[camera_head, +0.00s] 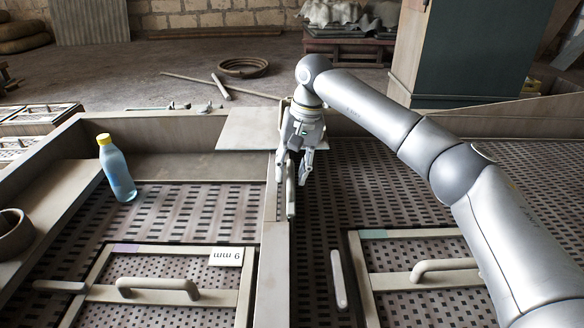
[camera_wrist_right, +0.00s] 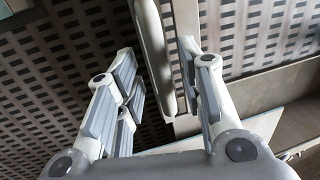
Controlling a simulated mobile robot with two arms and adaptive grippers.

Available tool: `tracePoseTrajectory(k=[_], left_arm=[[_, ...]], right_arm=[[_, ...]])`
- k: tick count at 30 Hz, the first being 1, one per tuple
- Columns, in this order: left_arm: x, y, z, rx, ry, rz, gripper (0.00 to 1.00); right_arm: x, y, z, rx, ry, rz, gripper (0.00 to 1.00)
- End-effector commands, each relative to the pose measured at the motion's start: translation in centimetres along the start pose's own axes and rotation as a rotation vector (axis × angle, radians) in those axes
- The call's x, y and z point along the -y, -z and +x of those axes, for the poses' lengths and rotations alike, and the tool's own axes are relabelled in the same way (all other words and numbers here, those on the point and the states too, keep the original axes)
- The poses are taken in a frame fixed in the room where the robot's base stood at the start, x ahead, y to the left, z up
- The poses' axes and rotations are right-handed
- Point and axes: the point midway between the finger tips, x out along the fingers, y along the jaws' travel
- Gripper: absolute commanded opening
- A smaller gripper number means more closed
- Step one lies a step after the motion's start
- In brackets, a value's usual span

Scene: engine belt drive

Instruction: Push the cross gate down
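My right gripper (camera_head: 294,168) hangs fingers down over the long divider (camera_head: 273,250) between the two perforated beds. Its fingers are apart. A pale upright bar, like a handle (camera_head: 290,192), stands by the divider just below the fingers. In the right wrist view this bar (camera_wrist_right: 154,48) runs between the open fingers (camera_wrist_right: 160,72), with a gap visible on the left; I cannot tell whether it touches the right finger. A flat pale board (camera_head: 250,130) lies at the divider's far end. I cannot tell which part is the cross gate. My left gripper is out of view.
A blue bottle with a yellow cap (camera_head: 117,170) stands on the left bed. Another pale handle (camera_head: 338,279) stands right of the divider. Raised walls edge the beds.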

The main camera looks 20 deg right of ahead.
Motion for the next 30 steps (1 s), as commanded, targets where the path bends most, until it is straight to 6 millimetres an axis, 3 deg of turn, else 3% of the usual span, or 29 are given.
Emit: tracePoseTrajectory(k=[4,8,21,30], left_arm=[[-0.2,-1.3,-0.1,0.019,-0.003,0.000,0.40],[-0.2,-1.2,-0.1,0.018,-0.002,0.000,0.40],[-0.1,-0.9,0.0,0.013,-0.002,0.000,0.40],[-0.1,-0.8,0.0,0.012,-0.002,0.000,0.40]], right_arm=[[0.0,0.0,-0.2,-0.002,0.002,0.000,0.35],[0.1,0.1,-1.0,-0.004,0.003,0.000,0.35],[0.1,0.1,-9.6,-0.002,0.003,0.001,0.35],[0.0,0.1,-12.0,0.000,0.001,0.000,0.35]])
